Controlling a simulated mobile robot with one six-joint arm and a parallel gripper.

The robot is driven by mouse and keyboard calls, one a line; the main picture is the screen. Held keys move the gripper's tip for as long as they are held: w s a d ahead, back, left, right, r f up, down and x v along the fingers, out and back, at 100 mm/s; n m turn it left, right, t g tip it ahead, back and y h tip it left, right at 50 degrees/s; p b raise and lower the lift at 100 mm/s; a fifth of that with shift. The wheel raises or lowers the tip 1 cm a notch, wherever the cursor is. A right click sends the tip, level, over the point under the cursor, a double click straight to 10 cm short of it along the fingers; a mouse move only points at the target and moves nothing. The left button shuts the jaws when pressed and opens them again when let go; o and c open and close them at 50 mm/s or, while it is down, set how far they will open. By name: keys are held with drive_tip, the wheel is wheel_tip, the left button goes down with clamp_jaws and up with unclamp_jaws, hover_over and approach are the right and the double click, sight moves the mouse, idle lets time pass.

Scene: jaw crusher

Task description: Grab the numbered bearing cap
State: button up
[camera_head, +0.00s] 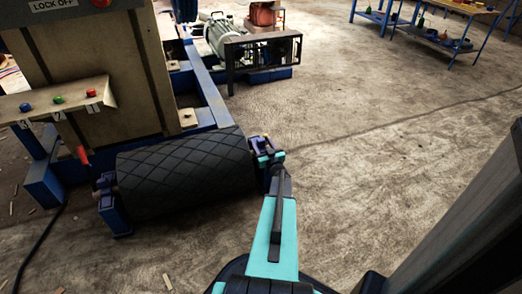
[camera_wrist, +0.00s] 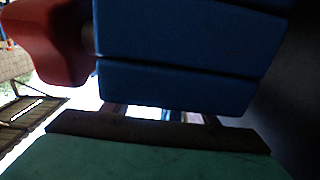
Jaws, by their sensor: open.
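The black diamond-patterned roller (camera_head: 190,172) lies across two end bearing supports. Its left support (camera_head: 112,205) is blue and dark. My gripper (camera_head: 268,157) is open at the roller's right end, close to the bearing there, and largely covers it. I cannot tell whether it touches. In the wrist view, a large blue block (camera_wrist: 180,50) fills the middle, with a red rounded part (camera_wrist: 50,40) at its left. A readable number on a bearing cap is not visible. A small shelf holds blue (camera_head: 26,107), green (camera_head: 58,100) and red (camera_head: 91,93) knob-like pieces above small labels.
The crusher's housing (camera_head: 92,60) and blue frame (camera_head: 212,95) stand behind the roller. A motor (camera_head: 226,38) and dark guard (camera_head: 265,48) are farther back. A blue workbench (camera_head: 437,40) stands at the upper right. The concrete floor right of the roller is clear.

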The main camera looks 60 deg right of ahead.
sight(263, 140)
drive_tip(key=shift+c, duration=0.4)
clamp_jaws()
drive_tip(key=shift+r, duration=0.2)
drive_tip(key=shift+r+p, duration=0.65)
drive_tip(key=shift+r, duration=0.15)
drive_tip(key=shift+s+r+p, duration=0.3)
drive_tip(key=shift+r+p, duration=0.1)
drive_tip(key=shift+r, duration=0.15)
drive_tip(key=shift+s+r+p, duration=0.25)
drive_tip(key=shift+r+p, duration=0.15)
drive_tip(key=shift+r, duration=0.1)
drive_tip(key=s+a+r+p, duration=0.1)
drive_tip(key=s+p, duration=0.3)
drive_tip(key=s, duration=1.1)
drive_tip(key=shift+a+p, duration=0.2)
drive_tip(key=shift+p, duration=0.1)
